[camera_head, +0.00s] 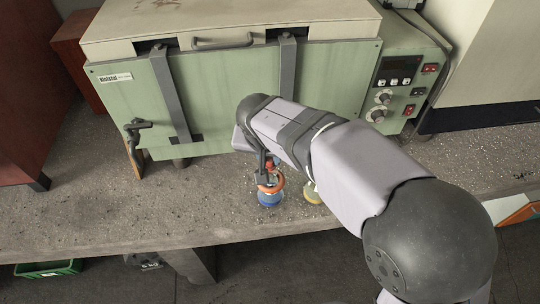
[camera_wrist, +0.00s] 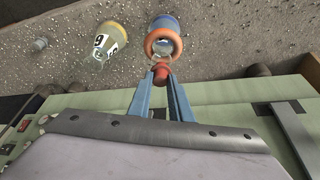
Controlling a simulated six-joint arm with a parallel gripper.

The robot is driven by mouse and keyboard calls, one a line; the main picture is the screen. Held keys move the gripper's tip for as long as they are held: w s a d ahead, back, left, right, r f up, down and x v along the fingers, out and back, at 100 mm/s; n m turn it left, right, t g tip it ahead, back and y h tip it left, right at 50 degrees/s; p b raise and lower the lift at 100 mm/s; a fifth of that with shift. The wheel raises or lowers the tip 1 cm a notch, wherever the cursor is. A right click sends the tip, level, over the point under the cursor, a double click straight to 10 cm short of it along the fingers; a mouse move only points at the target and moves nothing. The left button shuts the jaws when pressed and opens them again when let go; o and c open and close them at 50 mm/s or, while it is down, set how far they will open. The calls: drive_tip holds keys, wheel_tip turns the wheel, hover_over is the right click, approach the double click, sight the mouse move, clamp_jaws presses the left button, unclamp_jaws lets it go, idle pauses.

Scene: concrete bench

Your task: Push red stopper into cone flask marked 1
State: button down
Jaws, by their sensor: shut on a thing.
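My gripper (camera_wrist: 160,80) is shut on a small red stopper (camera_wrist: 160,72), held between its fingertips. In the head view the stopper (camera_head: 270,166) shows just above a cone flask with blue contents (camera_head: 269,200) and an orange ring around it. In the wrist view this blue flask (camera_wrist: 166,22) has its clear neck close to the stopper; I cannot tell whether they touch. No number shows on it. A second flask with yellow contents (camera_wrist: 108,40) carries a white label that reads 9 or 6. In the head view it (camera_head: 313,194) is partly hidden behind my arm.
A green oven (camera_head: 230,95) with a control panel stands behind the flasks, close to my gripper. A small grey object (camera_wrist: 40,43) lies on the concrete bench (camera_head: 120,215) beyond the yellow flask. The bench left of the blue flask is clear.

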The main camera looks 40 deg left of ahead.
sight(270, 161)
drive_tip(key=shift+f, duration=0.25)
drive_tip(key=shift+f+b, duration=0.35)
drive_tip(key=shift+b, duration=0.1)
drive_tip(key=shift+f+b, duration=0.65)
drive_tip(key=shift+f, duration=0.2)
idle(0.5)
drive_tip(key=c, duration=1)
unclamp_jaws()
drive_tip(key=shift+r, duration=0.15)
drive_tip(key=shift+r+p, duration=3.55)
drive_tip(key=shift+r, duration=0.85)
